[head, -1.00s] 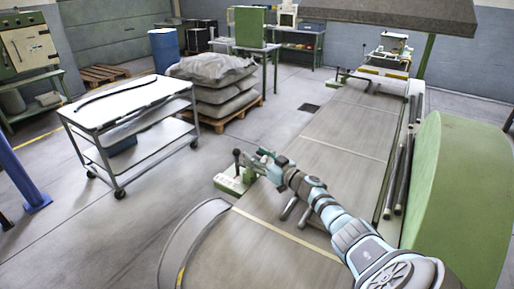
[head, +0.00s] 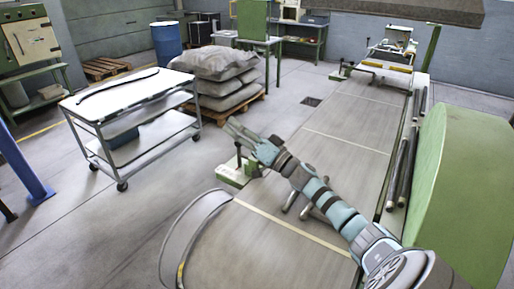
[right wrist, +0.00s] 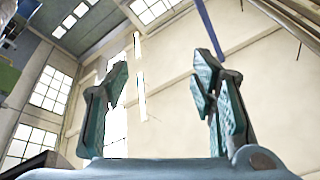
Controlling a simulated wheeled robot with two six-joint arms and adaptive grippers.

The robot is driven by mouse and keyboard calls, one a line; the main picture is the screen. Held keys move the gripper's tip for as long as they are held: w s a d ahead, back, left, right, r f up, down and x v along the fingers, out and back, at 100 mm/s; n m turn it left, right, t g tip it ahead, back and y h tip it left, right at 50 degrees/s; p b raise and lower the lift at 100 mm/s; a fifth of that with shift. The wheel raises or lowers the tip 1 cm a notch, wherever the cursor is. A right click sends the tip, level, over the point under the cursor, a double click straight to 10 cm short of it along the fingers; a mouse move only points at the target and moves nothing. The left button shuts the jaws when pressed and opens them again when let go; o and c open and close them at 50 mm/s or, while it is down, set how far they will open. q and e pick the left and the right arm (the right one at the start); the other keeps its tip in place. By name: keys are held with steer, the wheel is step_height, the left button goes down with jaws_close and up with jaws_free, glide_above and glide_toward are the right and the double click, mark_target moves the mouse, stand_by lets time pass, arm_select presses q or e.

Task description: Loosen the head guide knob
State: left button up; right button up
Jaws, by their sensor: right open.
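A green bracket (head: 236,174) sits at the left edge of the grey machine bed in the head view. A dark upright post (head: 239,157) stands on it; its top is close to my gripper in the picture, and I cannot make out a separate knob. My right gripper (head: 238,130) appears above and beside this post, its fingers open and pointing up to the left. In the right wrist view, the fingers (right wrist: 160,75) are wide apart with nothing between them. Whether the gripper touches the post cannot be told. My left gripper is not in view.
The machine bed (head: 345,130) runs away to the back, with metal rods (head: 401,165) and a large green housing (head: 462,185) on its right. A curved guard (head: 182,232) is in front. A cart (head: 135,93) and stacked sacks (head: 218,65) stand left; the floor between is clear.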

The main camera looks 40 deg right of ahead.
steer(key=s+d+r+m+t+h+b, duration=0.1)
steer(key=s+m+h, duration=0.3)
steer(key=m+h, duration=0.55)
steer(key=s+d+r+m+t+h+b, duration=0.1)
steer(key=s+m+t+h, duration=0.3)
steer(key=m, duration=1.1)
step_height(320, 180, down, 16)
steer(key=m+g+h+b, duration=0.2)
steer(key=m+g, duration=0.9)
steer(key=m, duration=0.3)
steer(key=b+x, duration=0.2)
steer(key=x, duration=1.1)
steer(key=shift+w+d, duration=0.15)
steer(key=shift+w, duration=0.2)
steer(key=shift+c, duration=0.6)
